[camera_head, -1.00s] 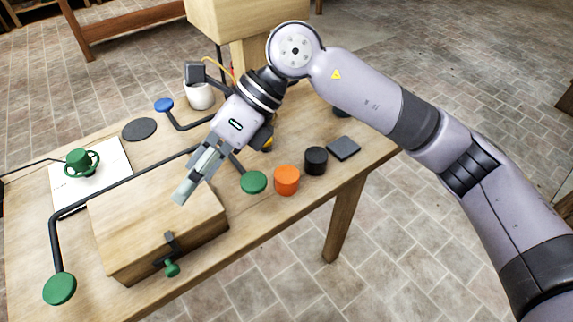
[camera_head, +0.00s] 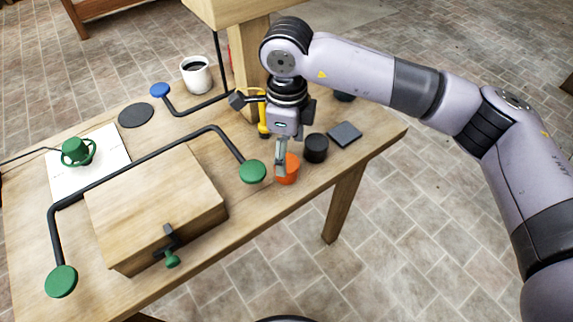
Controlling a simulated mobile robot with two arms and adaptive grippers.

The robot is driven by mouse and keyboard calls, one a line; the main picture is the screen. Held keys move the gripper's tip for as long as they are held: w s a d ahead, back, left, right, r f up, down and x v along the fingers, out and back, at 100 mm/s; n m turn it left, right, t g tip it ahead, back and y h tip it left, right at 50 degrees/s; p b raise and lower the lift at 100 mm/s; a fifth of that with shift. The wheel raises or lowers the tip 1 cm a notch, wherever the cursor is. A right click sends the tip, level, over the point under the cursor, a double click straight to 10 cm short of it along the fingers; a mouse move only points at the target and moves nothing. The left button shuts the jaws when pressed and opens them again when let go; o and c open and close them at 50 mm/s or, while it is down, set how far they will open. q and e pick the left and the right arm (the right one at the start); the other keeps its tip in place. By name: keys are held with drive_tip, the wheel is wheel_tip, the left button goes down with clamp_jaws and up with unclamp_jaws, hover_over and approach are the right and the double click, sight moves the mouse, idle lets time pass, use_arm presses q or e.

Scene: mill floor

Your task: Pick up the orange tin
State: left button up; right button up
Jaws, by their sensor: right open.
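The orange tin (camera_head: 291,174) is a short round tin standing on the wooden table near its front edge, between a green disc and a black tin. My right gripper (camera_head: 281,170) points down at the tin, and its fingers cover part of the tin's left side and top. It is open; whether the fingers touch the tin I cannot tell. My left gripper is not in view.
A black tin (camera_head: 316,148) stands close at the right, with a dark square plate (camera_head: 345,134) beyond it. A green disc (camera_head: 252,171) ends a black bent bar close at the left. A wooden box (camera_head: 155,205) stands further left. A white mug (camera_head: 196,75) is behind.

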sight(292, 161)
drive_tip(key=shift+w+a+f+p, duration=0.1)
drive_tip(key=shift+f+p, duration=0.25)
drive_tip(key=shift+f, duration=1.25)
drive_tip(key=shift+w+f+p, duration=0.1)
drive_tip(key=shift+f+p, duration=0.2)
drive_tip(key=shift+f, duration=1.25)
drive_tip(key=c, duration=1.3)
